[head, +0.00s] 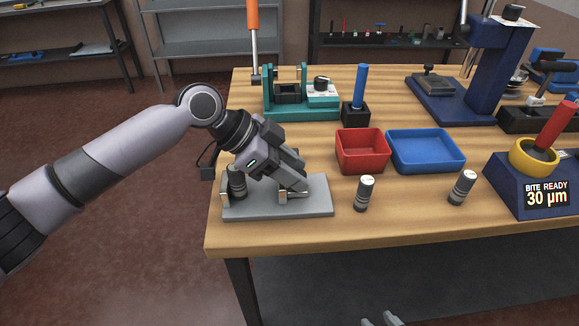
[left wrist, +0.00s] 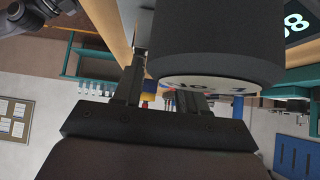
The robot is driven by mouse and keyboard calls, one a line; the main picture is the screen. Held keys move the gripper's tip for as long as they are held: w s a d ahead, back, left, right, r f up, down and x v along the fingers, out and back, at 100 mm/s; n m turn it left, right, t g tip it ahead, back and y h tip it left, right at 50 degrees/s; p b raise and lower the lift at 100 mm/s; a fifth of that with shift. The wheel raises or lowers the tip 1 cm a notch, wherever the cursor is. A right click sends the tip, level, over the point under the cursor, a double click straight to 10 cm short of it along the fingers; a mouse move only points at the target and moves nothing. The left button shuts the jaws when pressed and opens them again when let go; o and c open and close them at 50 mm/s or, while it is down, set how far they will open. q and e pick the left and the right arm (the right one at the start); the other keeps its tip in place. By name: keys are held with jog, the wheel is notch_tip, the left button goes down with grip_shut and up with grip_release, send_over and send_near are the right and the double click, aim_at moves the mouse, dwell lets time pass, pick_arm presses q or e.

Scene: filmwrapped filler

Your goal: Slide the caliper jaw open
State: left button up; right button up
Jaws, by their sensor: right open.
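A grey base plate (head: 255,209) lies at the table's front left corner. It bears a dark upright cylinder (head: 237,184) and small light metal posts (head: 283,197); I take this to be the caliper fixture, but cannot make out its sliding jaw. My left gripper (head: 300,184) is low over the plate and hides much of it. In the left wrist view its fingers (left wrist: 163,88) stand apart, a dark cylinder with a pale dial face (left wrist: 208,82) covers part of one; whether they grip anything is unclear. My right gripper (head: 381,320) shows only its separated tips at the bottom edge.
Behind are a red tray (head: 361,165) and a blue tray (head: 428,166). A blue "BITE READY 30 µm" unit (head: 545,195) stands at right. Bare wood lies between.

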pick_arm(q)
jog(key=shift+o, duration=0.4)
jog(key=shift+a, duration=0.1)
jog(key=v, duration=0.7)
jog(key=shift+b, duration=0.4)
jog(key=shift+r, duration=0.1)
